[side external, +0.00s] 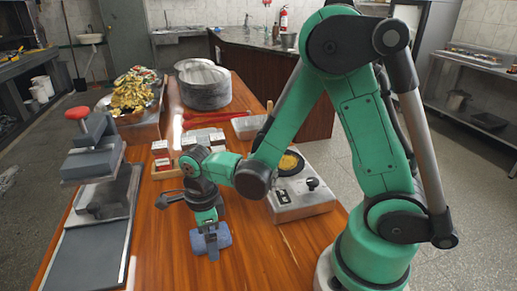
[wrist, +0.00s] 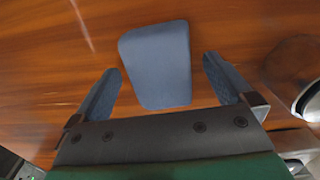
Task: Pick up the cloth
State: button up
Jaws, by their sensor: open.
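The cloth is a folded blue-grey pad (side external: 222,237) on the wooden table, below my gripper in the side external view. In the wrist view the cloth (wrist: 158,64) lies flat between and a little beyond the two fingertips. My gripper (side external: 211,250) points down at the cloth and partly hides it in the side view. In the wrist view my gripper (wrist: 160,80) is open, with one blue finger on each side of the cloth and a gap on both sides. Whether the fingertips touch the table is not clear.
A grey press with a red knob (side external: 78,114) stands at the left of the table (side external: 262,262). A small burner unit (side external: 302,205) stands to the right of the cloth. Behind are small boxes (side external: 203,137), a grey round pot (side external: 203,95) and red tongs (side external: 205,116). The table around the cloth is clear.

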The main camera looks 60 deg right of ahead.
jog(key=c, duration=1.2)
jog(key=shift+r, duration=0.1)
notch_tip(320, 180, up, 20)
jog(key=shift+f, duration=0.15)
